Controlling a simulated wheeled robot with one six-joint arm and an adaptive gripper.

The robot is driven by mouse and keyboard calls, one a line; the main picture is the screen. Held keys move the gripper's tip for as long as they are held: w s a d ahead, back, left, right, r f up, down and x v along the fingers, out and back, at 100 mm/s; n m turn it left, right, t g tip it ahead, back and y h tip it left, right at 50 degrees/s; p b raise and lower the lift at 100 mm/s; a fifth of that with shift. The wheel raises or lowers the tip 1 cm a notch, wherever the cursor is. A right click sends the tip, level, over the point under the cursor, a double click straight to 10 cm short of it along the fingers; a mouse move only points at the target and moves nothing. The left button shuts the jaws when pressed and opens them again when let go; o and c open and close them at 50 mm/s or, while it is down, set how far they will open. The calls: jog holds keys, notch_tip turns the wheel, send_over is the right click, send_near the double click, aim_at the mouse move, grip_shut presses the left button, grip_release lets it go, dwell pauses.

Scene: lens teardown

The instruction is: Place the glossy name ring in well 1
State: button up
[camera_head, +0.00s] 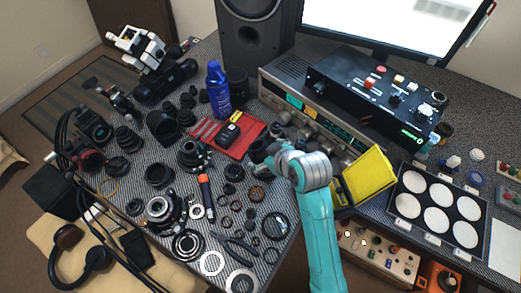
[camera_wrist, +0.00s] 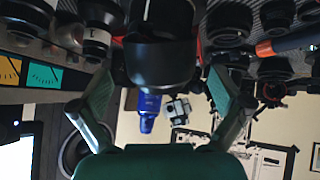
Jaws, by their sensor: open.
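My gripper (camera_wrist: 162,98) is open in the wrist view, with its two green fingers spread wide. A dark lens barrel (camera_wrist: 162,62) shows between and beyond the fingers; I cannot tell whether they touch it. In the head view my gripper (camera_head: 262,152) is over the middle of the table, beside the red mat, its fingers too small to make out. Several rings lie at the front of the table, including a pale ring (camera_head: 212,263) and thin dark rings (camera_head: 224,203). I cannot tell which is the glossy name ring. The tray (camera_head: 399,232) at right has several round white wells; their labels are unreadable.
Many lens parts crowd the left and middle table. A blue bottle (camera_head: 218,92) stands behind the red mat (camera_head: 215,142). A black control box (camera_head: 372,88) sits on the receiver at the back.

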aim_at(261, 151)
jog(key=x, duration=0.4)
jog(key=shift+w+a+r, duration=0.1)
jog(key=shift+a+r, duration=0.1)
jog(key=shift+r, duration=0.1)
jog(key=c, duration=1.1)
